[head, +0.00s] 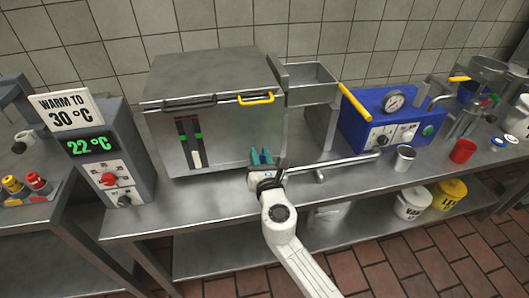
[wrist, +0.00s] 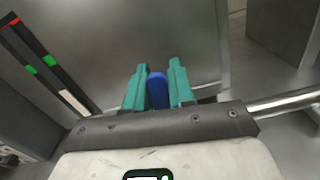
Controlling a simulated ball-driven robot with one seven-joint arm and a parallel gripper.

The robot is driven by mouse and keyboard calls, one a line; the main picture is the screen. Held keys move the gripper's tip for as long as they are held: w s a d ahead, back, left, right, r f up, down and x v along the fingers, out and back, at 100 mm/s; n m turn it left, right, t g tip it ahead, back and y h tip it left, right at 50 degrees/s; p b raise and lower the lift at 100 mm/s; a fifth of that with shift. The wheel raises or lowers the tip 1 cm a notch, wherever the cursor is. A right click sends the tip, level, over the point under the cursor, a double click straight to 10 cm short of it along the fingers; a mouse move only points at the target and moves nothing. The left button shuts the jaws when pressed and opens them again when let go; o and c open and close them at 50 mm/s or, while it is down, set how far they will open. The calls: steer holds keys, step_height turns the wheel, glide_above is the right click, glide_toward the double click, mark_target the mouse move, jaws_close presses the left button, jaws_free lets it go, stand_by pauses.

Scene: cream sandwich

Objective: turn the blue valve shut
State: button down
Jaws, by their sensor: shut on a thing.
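In the wrist view the blue valve's handle (wrist: 157,90) stands upright between the two green fingers of my gripper (wrist: 156,86). The fingers are shut on it, one on each side. The handle is in front of the steel tank's face. In the head view my gripper (head: 262,158) is at the lower right of the steel tank (head: 225,135), where the fingers largely hide the blue handle. A metal pipe (head: 335,166) runs to the right from beside the gripper; it also shows in the wrist view (wrist: 285,104). The rest of the valve is hidden.
A control box (head: 110,165) reading 22 °C, with a "WARM TO 30 °C" sign (head: 66,110), stands on the left. A blue machine (head: 392,120) with a gauge is at the right. White and yellow buckets are below.

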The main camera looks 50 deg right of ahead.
steer(key=shift+w+a+n+p, duration=0.2)
steer(key=shift+a+n+p, duration=0.15)
steer(key=shift+n, duration=0.55)
steer(key=c, duration=1)
jaws_free()
steer(key=shift+c, duration=0.2)
steer(key=v, duration=1)
steer(key=shift+s+a, duration=0.3)
steer(key=shift+a, duration=0.05)
